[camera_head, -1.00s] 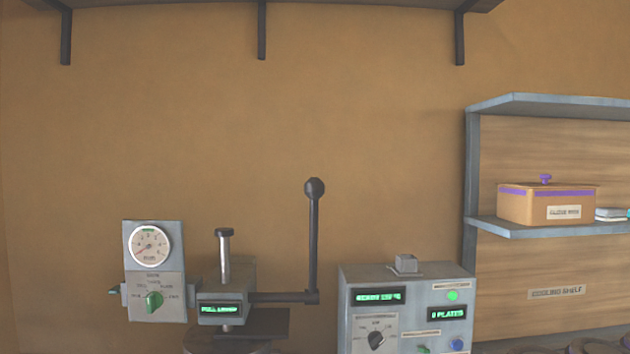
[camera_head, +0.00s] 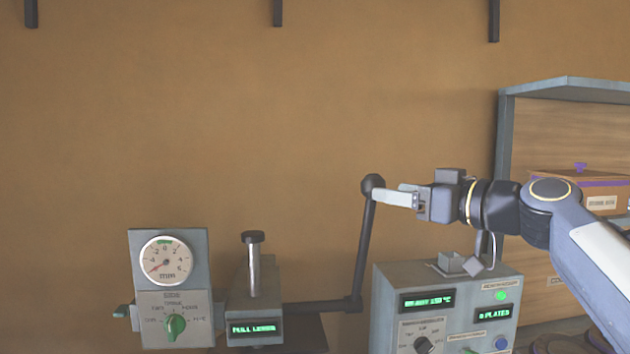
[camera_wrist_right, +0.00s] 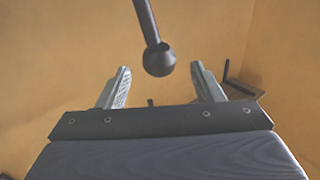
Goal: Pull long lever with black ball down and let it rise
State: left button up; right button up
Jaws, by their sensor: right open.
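The long lever (camera_head: 364,245) stands nearly upright, leaning slightly right toward its black ball (camera_head: 372,184) at the top. Its lower end joins a bar from the press (camera_head: 256,290), whose display appears to read "PULL LEVER". My right gripper (camera_head: 378,196) comes in from the right, its fingers level with the ball and just by it. In the right wrist view the open fingers (camera_wrist_right: 160,80) stand on either side of the ball (camera_wrist_right: 159,60), with visible gaps to both. The ball sits near the fingertips. My left gripper is not in view.
A grey control box (camera_head: 440,310) with displays, a knob and buttons stands below my right arm. A dial panel (camera_head: 168,285) with a green knob is left of the press. A shelf (camera_head: 565,88) with an orange box (camera_head: 580,190) stands at the right.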

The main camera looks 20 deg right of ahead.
aim_at(367, 185)
jog(key=shift+w+r, duration=0.3)
jog(key=p+x, duration=0.3)
jog(key=x, duration=0.3)
jog(key=shift+w+a, duration=0.25)
jog(key=shift+w, duration=0.15)
